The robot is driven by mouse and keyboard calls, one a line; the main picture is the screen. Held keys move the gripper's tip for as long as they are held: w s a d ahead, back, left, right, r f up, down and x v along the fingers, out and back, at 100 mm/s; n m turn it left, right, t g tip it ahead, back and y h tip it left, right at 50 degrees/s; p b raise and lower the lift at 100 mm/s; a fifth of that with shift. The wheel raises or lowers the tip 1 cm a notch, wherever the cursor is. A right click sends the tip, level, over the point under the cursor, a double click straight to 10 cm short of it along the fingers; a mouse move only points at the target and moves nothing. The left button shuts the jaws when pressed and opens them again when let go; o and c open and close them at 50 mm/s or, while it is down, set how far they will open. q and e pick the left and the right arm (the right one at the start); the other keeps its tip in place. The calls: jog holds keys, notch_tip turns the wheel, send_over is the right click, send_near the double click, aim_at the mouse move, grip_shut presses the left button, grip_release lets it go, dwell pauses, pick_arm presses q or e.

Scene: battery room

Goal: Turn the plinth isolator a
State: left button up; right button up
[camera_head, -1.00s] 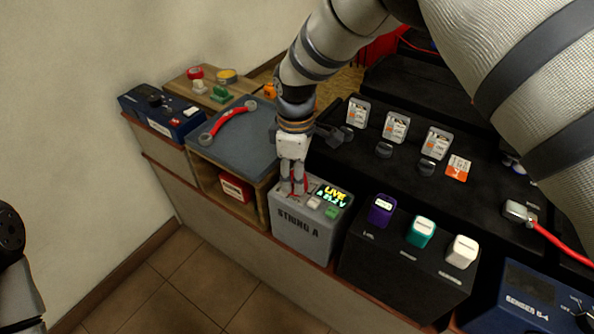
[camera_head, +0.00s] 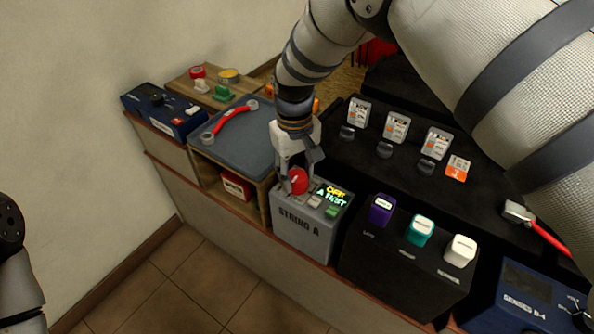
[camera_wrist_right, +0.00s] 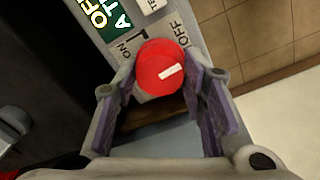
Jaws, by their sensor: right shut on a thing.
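The plinth isolator is a round red knob (camera_head: 299,182) with a white mark, on top of the grey STRING A box (camera_head: 306,229). My right gripper (camera_head: 293,176) comes down on it from above, one finger on either side, shut on it. In the right wrist view, the red knob (camera_wrist_right: 158,62) sits between the fingers of my right gripper (camera_wrist_right: 160,88). ON is printed to the knob's left and OFF to its upper right; its white mark slants toward the right. The box's display (camera_head: 332,196) reads OFF on its top line. My left gripper is out of frame.
A black block (camera_head: 405,270) with purple, teal and white plugs stands just right of the grey box. A wooden shelf with a grey mat (camera_head: 245,148) and red-handled tool (camera_head: 232,118) is to its left. A blue box (camera_head: 163,110) stands further left.

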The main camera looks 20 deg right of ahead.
aim_at(295, 177)
jog(key=shift+s+f+m, duration=0.1)
jog(key=shift+m, duration=0.6)
jog(key=o, duration=1.2)
jog(key=shift+c, duration=0.2)
notch_tip(295, 177, up, 12)
jog(key=shift+a, duration=0.2)
